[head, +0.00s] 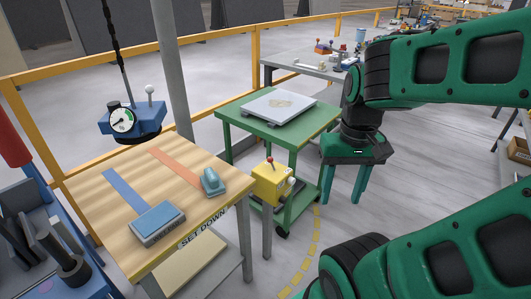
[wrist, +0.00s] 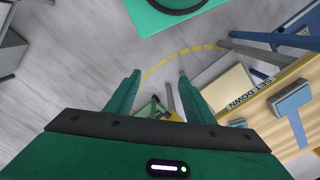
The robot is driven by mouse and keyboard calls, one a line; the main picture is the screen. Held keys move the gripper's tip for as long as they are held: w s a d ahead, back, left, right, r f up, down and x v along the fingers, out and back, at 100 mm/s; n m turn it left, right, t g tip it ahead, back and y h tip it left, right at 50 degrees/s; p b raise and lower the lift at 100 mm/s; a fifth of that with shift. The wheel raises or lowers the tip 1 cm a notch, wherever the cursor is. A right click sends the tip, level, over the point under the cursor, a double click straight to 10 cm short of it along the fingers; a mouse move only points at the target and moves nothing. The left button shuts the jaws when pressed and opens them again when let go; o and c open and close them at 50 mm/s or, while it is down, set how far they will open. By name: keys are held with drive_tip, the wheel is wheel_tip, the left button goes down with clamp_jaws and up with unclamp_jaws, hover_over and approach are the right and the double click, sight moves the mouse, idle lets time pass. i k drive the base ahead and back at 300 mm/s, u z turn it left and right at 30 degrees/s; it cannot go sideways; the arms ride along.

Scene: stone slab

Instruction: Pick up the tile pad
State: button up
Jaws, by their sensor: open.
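On the wooden table (head: 120,185) a blue-grey rectangular block (head: 158,224) lies at the front end of a blue strip. A smaller teal piece with a raised grip (head: 212,183) lies at the end of an orange strip. I cannot tell for certain which of them is the tile pad. My green gripper (head: 344,198) is open and empty, pointing down to the right of the table, apart from both pieces. In the wrist view my gripper (wrist: 158,76) has nothing between its fingers, and the blue-grey block (wrist: 292,101) shows at the right.
A green cart (head: 250,122) carrying a pale slab (head: 279,106) stands behind. A yellow control box (head: 271,184) with a red-knobbed lever stands between table and gripper. A blue gauge device (head: 135,122) hangs over the table's far corner. A yellow rail (head: 215,116) runs behind.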

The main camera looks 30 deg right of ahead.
sight(214, 185)
drive_tip(key=z, duration=1.55)
drive_tip(key=i, duration=0.95)
drive_tip(key=u, duration=1.6)
